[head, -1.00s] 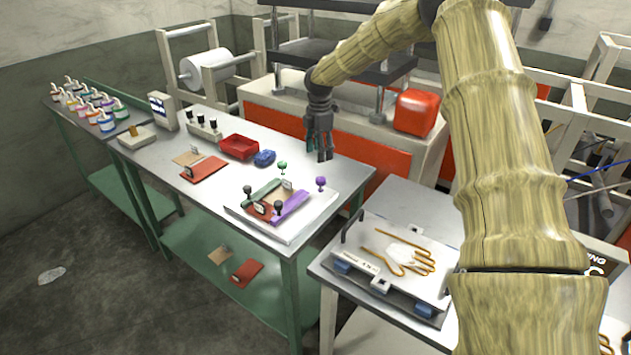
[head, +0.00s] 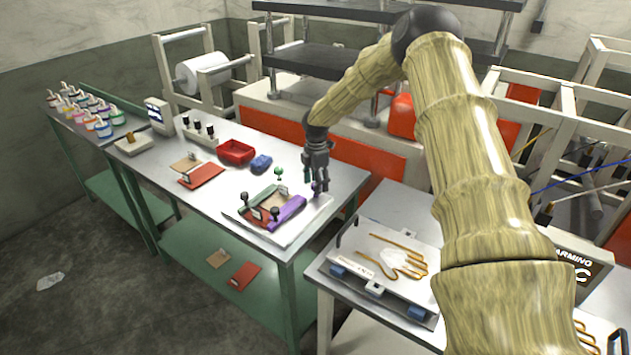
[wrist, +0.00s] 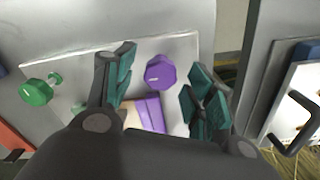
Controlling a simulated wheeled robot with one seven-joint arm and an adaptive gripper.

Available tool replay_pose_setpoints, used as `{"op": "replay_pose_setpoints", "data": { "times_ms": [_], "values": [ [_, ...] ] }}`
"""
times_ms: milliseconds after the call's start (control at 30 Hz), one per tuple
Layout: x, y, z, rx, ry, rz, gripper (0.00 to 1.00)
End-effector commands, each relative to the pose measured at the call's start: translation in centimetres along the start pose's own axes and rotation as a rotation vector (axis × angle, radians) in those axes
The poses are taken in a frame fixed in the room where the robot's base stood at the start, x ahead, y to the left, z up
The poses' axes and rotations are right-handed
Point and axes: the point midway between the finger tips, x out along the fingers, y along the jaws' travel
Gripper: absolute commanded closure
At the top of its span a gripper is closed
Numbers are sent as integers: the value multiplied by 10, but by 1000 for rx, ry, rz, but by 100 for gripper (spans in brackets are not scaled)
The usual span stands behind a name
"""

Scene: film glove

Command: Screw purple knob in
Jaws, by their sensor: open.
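The purple knob (wrist: 160,73) stands between the open fingers of my gripper (wrist: 158,95) in the wrist view, with clear space on both sides. In the head view my gripper (head: 317,180) points down over the knob and mostly hides it. The purple block (head: 288,212) lies on the white plate (head: 292,234) just in front of the knob, and part of it shows in the wrist view (wrist: 148,113). Whether my fingertips reach down to the knob's height is unclear.
A green block (head: 258,196) and small black knobs (head: 274,211) share the plate. A second bench with a glove plate (head: 385,290) stands at right, across a gap.

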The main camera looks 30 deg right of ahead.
Motion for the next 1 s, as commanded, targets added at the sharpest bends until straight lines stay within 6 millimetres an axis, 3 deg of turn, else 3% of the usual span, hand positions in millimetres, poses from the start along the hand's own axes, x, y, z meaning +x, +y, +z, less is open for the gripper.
{"op": "replay_pose_setpoints", "data": {
  "times_ms": [367,633,1000],
  "values": [
    [5,0,0,0,0,0,46],
    [4,0,0,0,0,0,91],
    [5,0,-1,45,0,-1,92]
  ]
}}
